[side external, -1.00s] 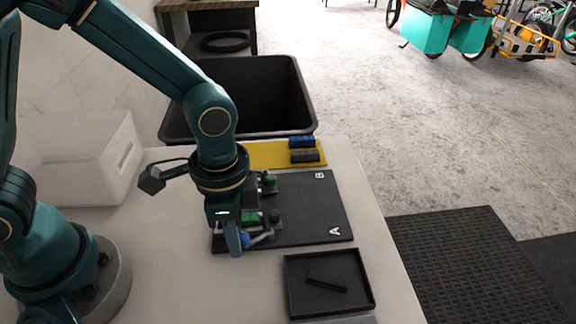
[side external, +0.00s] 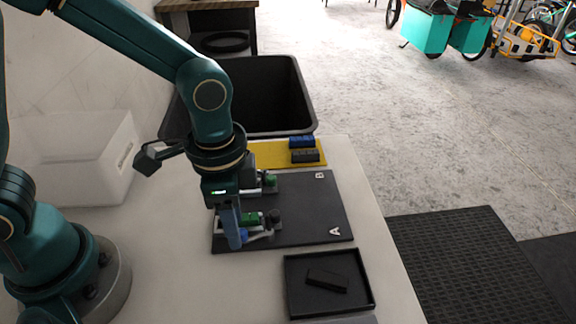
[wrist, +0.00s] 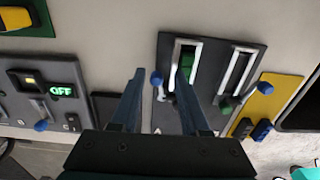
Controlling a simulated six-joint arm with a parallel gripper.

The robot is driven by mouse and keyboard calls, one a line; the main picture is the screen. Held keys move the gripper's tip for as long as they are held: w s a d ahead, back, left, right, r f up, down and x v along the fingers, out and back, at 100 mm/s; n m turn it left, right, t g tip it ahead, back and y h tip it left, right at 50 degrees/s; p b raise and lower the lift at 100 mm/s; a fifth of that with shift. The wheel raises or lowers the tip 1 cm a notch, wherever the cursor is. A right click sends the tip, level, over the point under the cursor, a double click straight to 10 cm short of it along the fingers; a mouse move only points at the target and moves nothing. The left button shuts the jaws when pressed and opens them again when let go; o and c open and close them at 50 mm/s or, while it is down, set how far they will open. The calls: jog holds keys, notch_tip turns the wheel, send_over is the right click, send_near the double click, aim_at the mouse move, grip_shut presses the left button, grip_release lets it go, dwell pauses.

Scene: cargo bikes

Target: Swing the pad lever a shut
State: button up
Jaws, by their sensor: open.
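The black board (side external: 310,205) carries the letters A and B and two stations. The A-side station has a green pad (side external: 252,218) and a pale lever with a blue knob (side external: 244,235). In the wrist view the board (wrist: 211,104), that green pad (wrist: 187,64) and the blue knob (wrist: 156,78) of pad lever a all show. My gripper (side external: 234,245) is over the board's near left corner, beside the lever. In the wrist view my gripper (wrist: 159,73) is open, and the knob appears between its fingertips. Contact cannot be told.
The second station's green pad (side external: 270,180) and its blue knob (wrist: 266,88) are close by. A black tray (side external: 289,303) holds a dark block (side external: 327,279). A yellow mat (side external: 270,153) holds blue and dark blocks. An OFF panel (wrist: 15,85) is at left.

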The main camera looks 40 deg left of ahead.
jog(key=shift+s+r, duration=0.1)
jog(key=shift+r, duration=2.55)
jog(key=s+a+r+n+t, duration=0.5)
jog(key=a+n, duration=0.4)
jog(key=shift+r, duration=0.4)
dwell(1.2)
